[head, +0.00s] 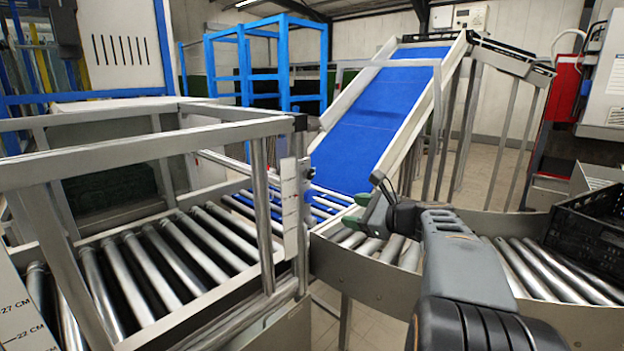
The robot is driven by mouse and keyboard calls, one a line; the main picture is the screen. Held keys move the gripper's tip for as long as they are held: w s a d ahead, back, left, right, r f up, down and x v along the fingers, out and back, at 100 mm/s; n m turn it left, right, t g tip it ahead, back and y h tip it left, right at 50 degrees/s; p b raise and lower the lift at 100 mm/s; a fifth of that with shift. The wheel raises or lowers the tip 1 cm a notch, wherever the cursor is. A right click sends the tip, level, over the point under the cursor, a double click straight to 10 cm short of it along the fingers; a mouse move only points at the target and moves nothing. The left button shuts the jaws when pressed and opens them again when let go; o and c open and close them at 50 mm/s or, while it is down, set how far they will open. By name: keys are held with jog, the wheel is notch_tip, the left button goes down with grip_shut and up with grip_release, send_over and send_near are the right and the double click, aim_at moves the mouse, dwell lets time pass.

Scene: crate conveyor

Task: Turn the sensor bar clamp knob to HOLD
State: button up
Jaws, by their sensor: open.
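My gripper (369,204) is right of the picture's middle, above the roller conveyor. Its jaws are open, with green pads showing and nothing visible between them. An upright white strip with small marks (290,208) stands at the near corner post of the metal frame, left of my gripper and apart from it. A small dark piece (300,122) sits at the top of that corner. I cannot make out the clamp knob, its HOLD mark or its setting. I cannot tell whether the strip belongs to the sensor bar.
A grey metal frame (150,143) surrounds the left rollers (150,262). A blue inclined belt (375,120) rises behind my gripper. A conveyor side rail (365,275) runs below it. A black crate (590,225) is on the right rollers.

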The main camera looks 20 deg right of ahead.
aim_at(311, 175)
notch_tip(311, 175, up, 6)
jog(key=w+m+t+y, duration=0.1)
jog(key=m+t, duration=0.1)
jog(key=m, duration=0.2)
jog(key=x, duration=0.4)
jog(key=p+x, duration=0.1)
jog(key=x, duration=0.4)
jog(key=p+x, duration=0.1)
jog(key=x, duration=0.4)
jog(key=shift+s+a, duration=0.2)
jog(key=shift+a, duration=0.1)
jog(key=shift+c, duration=0.2)
